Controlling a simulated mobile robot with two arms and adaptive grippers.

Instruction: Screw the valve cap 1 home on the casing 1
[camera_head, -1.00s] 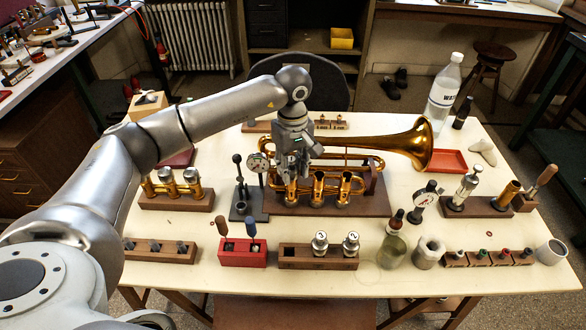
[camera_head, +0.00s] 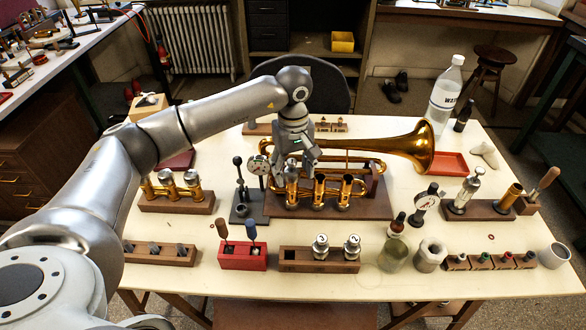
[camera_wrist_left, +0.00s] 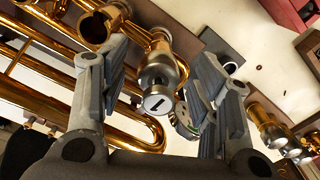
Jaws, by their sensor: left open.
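The brass horn (camera_head: 395,146) lies on a wooden stand with its bell to the right. Its casing 1 (camera_head: 291,190) is the leftmost of three upright valve casings. In the left wrist view, the silver valve cap 1 (camera_wrist_left: 158,101), with a white top marked "1", sits on top of a casing, in line with it. Whether its thread is fully down cannot be told. My left gripper (camera_head: 293,170) is right above casing 1. In the wrist view its open fingers (camera_wrist_left: 155,80) stand on either side of the cap, with gaps visible. My right gripper is not in view.
A dial gauge stand (camera_head: 258,166) stands close left of the horn. A wooden block (camera_head: 320,264) in front holds parts marked 2 and 3. A red block (camera_head: 243,258) with two handled tools is left of it. Bottles and another gauge (camera_head: 427,203) stand at right.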

